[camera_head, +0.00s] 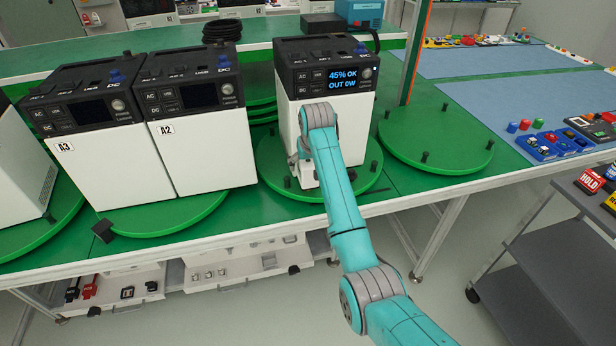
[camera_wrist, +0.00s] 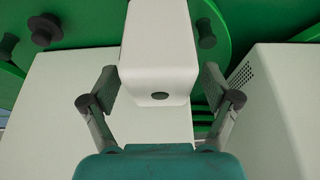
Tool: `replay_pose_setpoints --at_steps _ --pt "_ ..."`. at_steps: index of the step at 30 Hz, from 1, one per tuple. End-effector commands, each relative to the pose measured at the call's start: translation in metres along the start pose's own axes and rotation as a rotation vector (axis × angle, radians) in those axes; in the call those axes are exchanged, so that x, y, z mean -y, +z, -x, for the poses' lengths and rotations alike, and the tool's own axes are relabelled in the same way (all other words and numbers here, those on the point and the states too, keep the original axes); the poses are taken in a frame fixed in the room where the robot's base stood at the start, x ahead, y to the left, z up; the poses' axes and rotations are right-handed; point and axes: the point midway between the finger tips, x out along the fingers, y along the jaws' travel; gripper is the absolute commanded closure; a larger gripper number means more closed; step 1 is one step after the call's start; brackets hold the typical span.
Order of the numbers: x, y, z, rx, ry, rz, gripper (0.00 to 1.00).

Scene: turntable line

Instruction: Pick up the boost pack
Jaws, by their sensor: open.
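A white block with rounded edges and a dark round button, seemingly the boost pack (camera_wrist: 158,55), stands between my fingers in the wrist view. My gripper (camera_wrist: 158,84) is open, one finger on each side of the block, with a narrow gap on both sides. In the head view my gripper (camera_head: 304,168) is low at the front of a white unit (camera_head: 352,125) with a black top, whose screen reads 45% OK, OUT 0W. My own arm covers most of the gripper and the pack there.
The white unit stands on a green turntable (camera_head: 274,172) with dark pegs. Units A2 (camera_head: 205,155) and A3 (camera_head: 118,172) stand close on the left. An empty turntable (camera_head: 435,140) and an orange-edged post (camera_head: 415,60) are on the right. A grey cart (camera_head: 550,250) stands at lower right.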

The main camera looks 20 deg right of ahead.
Motion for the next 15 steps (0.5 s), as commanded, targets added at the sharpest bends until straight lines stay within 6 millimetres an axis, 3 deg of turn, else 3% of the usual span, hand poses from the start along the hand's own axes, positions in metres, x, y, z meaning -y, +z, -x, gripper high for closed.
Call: replay_pose_setpoints --at_steps 1,2,11,12,15 --pt "0.0000 0.0001 0.0001 0.000 0.000 0.000 0.12" --pt "0.0000 0.0001 0.0001 0.000 0.000 0.000 0.20" --pt "0.0000 0.0003 0.0001 0.001 0.000 0.000 0.95" --pt "0.0000 0.0003 0.0001 0.001 0.000 0.000 1.00" --pt "0.0000 -0.0012 0.0016 -0.003 0.000 0.000 1.00"
